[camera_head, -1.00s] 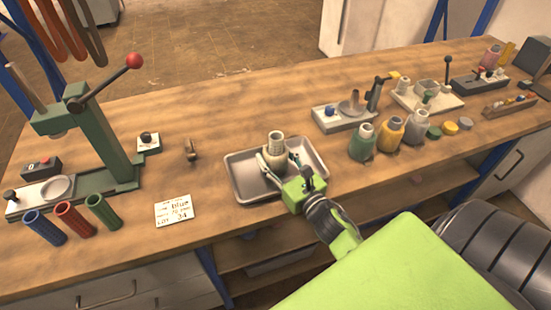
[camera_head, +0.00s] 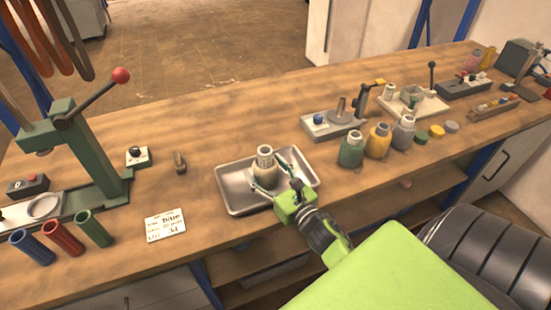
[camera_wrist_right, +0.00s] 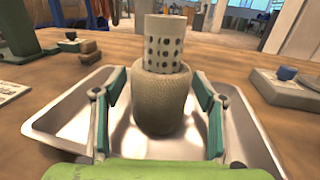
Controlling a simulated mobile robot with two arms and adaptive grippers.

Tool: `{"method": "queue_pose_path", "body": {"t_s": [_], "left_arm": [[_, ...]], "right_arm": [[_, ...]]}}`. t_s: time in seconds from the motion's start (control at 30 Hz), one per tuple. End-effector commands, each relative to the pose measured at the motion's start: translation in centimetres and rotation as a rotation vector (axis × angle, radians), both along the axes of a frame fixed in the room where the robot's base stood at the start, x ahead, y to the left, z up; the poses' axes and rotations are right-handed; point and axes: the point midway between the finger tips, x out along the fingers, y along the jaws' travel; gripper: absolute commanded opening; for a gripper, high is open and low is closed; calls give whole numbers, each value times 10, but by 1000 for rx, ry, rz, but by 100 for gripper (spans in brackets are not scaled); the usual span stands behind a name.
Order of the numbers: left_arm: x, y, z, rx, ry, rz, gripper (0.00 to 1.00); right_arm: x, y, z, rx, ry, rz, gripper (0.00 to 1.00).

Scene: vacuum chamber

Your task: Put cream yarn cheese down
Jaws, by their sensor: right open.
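The cream yarn cheese (camera_head: 264,169) stands upright in the metal tray (camera_head: 232,203). In the right wrist view the cheese (camera_wrist_right: 160,105) is a textured cream body on a perforated tube, and it appears to rest on the tray's floor (camera_wrist_right: 75,120). My right gripper (camera_head: 272,178) is open, with its green-padded fingers on either side of the cheese; in the right wrist view the fingers (camera_wrist_right: 160,118) show gaps to the cheese on both sides. My left gripper is not in view.
Green, yellow and grey yarn cheeses (camera_head: 378,140) stand to the right of the tray. A green lever press (camera_head: 95,155) and blue, red and green tubes (camera_head: 62,238) are at the left. A written card (camera_head: 165,225) lies left of the tray. Bench behind the tray is clear.

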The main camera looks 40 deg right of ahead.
Motion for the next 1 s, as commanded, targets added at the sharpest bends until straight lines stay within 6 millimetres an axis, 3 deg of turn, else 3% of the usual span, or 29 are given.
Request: {"method": "queue_pose_path", "body": {"t_s": [0.4, 0.6, 1.0], "left_arm": [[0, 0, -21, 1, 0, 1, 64], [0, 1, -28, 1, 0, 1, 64], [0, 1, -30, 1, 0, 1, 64]], "right_arm": [[-78, 3, -5, 1, 4, -2, 64], [-107, 4, -3, 2, 3, -2, 64], [-119, 4, -1, -1, 1, -1, 64]]}}
